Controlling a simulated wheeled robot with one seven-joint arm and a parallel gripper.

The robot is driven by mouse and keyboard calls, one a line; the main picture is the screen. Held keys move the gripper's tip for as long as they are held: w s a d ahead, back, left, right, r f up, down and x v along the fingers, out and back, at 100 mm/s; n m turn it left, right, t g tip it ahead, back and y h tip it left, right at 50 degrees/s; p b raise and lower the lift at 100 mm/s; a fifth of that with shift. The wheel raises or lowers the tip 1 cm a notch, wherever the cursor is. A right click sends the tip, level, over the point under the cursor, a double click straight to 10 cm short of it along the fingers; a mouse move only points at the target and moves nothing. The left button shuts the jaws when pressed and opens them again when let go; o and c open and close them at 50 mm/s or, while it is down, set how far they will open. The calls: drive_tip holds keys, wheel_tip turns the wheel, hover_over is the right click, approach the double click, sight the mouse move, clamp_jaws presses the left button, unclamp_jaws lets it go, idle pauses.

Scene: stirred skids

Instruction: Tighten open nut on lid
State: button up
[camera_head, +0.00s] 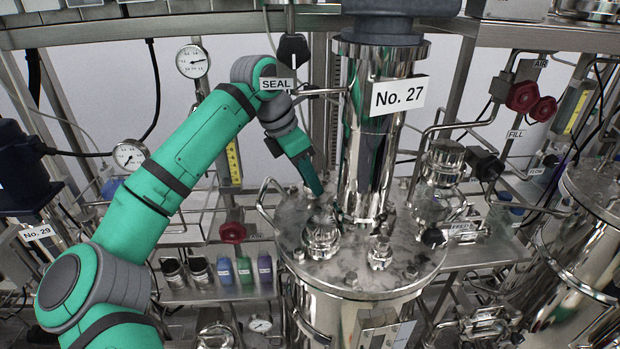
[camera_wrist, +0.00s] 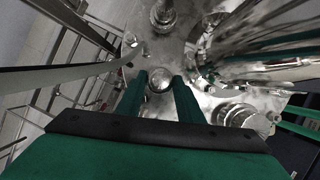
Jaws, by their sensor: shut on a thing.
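The round steel lid (camera_head: 292,243) tops the vessel labelled No. 27, with several fittings on it. It also fills much of the wrist view (camera_wrist: 183,55). My green gripper (camera_head: 316,191) reaches down to the lid's back left part, left of the tall steel column. In the wrist view my gripper (camera_wrist: 160,80) has its two fingers on either side of a small round shiny nut (camera_wrist: 158,79) and is shut on it. In the head view the nut is hidden by the fingers and fittings. I cannot tell how tightly it sits.
The steel column (camera_head: 372,140) with the No. 27 sign stands close right of my gripper. A domed fitting (camera_head: 321,238) stands in front of it. A curved handle (camera_head: 268,196) is at the lid's left. Small bottles (camera_head: 244,270) stand on a shelf at lower left.

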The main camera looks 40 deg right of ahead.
drive_tip(key=shift+w+m+g+y, duration=0.15)
drive_tip(key=shift+m+g, duration=0.25)
drive_tip(key=shift+m, duration=0.65)
drive_tip(key=shift+m+g+y, duration=0.15)
drive_tip(key=shift+m+g, duration=0.25)
drive_tip(key=shift+m, duration=0.65)
drive_tip(key=o, duration=1.1)
drive_tip(key=shift+c, duration=0.2)
drive_tip(key=v, duration=1)
drive_tip(key=shift+r, duration=0.4)
